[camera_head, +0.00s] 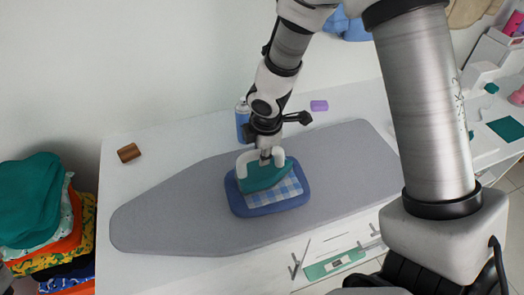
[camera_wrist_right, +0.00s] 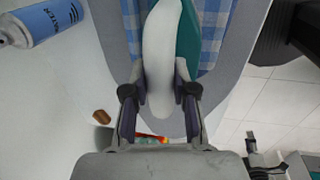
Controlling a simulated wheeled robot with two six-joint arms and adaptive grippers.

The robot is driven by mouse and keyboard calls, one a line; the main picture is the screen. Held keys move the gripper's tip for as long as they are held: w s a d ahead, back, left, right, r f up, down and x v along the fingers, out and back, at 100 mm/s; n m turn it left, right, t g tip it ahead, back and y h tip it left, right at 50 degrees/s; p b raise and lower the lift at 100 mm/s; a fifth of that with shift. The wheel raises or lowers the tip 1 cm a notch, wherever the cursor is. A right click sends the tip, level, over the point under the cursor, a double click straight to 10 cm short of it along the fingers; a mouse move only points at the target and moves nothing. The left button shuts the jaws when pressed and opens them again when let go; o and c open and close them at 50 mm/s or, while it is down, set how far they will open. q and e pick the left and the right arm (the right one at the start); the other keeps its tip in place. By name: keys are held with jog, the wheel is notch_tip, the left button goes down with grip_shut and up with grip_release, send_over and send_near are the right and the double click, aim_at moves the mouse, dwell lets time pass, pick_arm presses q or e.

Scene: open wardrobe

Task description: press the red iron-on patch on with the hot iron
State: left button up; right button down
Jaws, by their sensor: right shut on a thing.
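The iron has a teal body (camera_head: 262,181) and a white handle (camera_wrist_right: 160,55). My right gripper (camera_head: 265,153) is shut on the handle from above. The iron is over a blue-and-white checked cloth (camera_head: 289,187), which lies on a blue pad (camera_head: 240,207) on the grey ironing board (camera_head: 170,215). I cannot tell whether the iron's sole touches the cloth. No red patch can be made out on the cloth; the iron covers much of it. A small red-orange spot shows below the handle in the right wrist view, too small to identify. My left gripper is out of view.
A blue spray bottle (camera_head: 242,122) stands behind the board, near a purple block (camera_head: 319,106). A brown wooden piece (camera_head: 129,153) lies at the back left. Folded clothes (camera_head: 45,215) are stacked at left. A green-and-white item (camera_head: 335,263) lies in front. The board's left end is clear.

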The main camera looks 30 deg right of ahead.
jog(key=shift+r+p, duration=3.05)
jog(key=shift+r, duration=0.5)
jog(key=shift+f, duration=0.1)
